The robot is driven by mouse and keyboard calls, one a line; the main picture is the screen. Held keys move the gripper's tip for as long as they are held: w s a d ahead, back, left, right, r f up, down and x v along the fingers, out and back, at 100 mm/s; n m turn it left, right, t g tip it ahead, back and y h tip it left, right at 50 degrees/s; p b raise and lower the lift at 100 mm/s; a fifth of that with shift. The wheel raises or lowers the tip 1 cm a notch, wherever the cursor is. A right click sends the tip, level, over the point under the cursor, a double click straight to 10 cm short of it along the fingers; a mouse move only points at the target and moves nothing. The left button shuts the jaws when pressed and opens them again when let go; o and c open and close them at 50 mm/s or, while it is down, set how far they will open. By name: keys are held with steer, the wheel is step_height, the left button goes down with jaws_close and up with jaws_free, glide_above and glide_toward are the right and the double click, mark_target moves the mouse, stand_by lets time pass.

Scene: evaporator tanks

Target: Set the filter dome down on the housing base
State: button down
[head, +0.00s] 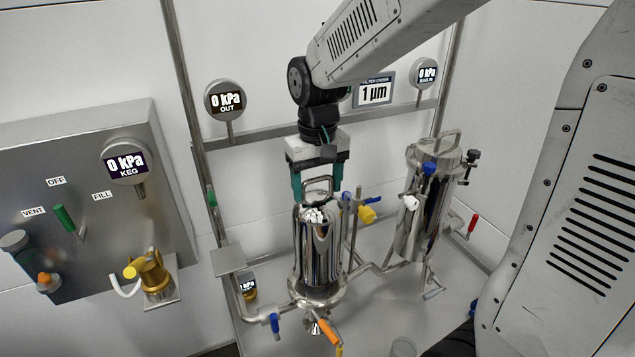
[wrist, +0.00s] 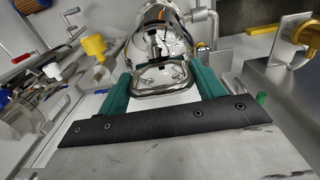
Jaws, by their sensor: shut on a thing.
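The filter dome (head: 316,235) is a tall, shiny steel cylinder with a loop handle on top. My gripper (head: 317,188) is above it, its green fingers shut on the dome's handle. The wrist view shows the dome (wrist: 160,45) upside-down in the picture, with the handle between the green fingers (wrist: 166,92). The housing base (head: 316,290) is a wider steel flange below the dome. The dome looks upright and lined up over the base. I cannot tell whether its lower rim touches the base or hangs just above it.
A second steel filter housing (head: 420,215) with a handle stands to the right. A yellow-handled valve (head: 367,214) is close to the dome's right side. Orange (head: 328,331) and blue (head: 274,322) valve handles sit below. A keg control panel (head: 90,200) stands at left.

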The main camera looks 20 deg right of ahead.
mark_target(318, 197)
steer(key=shift+f, duration=2.15)
steer(key=shift+c, duration=0.8)
jaws_free()
steer(key=shift+r, duration=3.5)
